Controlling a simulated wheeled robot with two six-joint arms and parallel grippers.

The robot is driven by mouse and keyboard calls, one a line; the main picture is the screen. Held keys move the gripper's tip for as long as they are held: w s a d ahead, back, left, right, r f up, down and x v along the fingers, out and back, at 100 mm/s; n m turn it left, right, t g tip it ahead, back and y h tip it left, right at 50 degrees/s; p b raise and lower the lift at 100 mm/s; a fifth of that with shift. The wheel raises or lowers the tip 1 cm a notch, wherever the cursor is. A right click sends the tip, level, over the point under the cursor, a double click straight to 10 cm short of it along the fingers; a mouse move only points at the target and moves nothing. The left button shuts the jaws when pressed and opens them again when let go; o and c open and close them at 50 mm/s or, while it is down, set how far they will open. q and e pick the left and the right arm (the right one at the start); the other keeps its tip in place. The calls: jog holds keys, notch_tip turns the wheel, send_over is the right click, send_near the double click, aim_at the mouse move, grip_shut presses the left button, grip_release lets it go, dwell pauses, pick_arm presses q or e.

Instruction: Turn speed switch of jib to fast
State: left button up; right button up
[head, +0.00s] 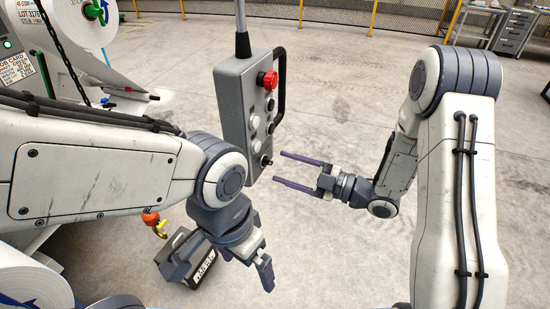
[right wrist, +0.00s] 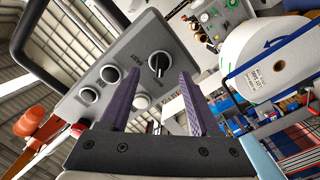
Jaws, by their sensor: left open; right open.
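The grey pendant box (head: 236,115) of the jib hangs from a grey pole in the head view. Its face carries a red stop button (head: 269,80), pale round buttons and, near its lower end, a black rotary switch (head: 265,161). In the right wrist view this switch (right wrist: 159,64) has a pale pointer line, and a label beside it seems to read FAST. My right gripper (head: 279,167) is open just right of the box's lower end. Its fingers (right wrist: 160,88) lie either side of the switch in the wrist view; contact cannot be told. My left gripper (head: 247,271) is open, low and empty.
A black handle (head: 282,85) runs along the pendant's right side. An orange and yellow hook (head: 152,221) and a black block (head: 186,258) with white lettering are at lower left. White rolls (head: 28,285) stand at the left. The floor behind the pendant is clear.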

aim_at(271, 164)
jog(key=shift+p+x, duration=0.45)
jog(key=shift+x, duration=1.3)
grip_shut()
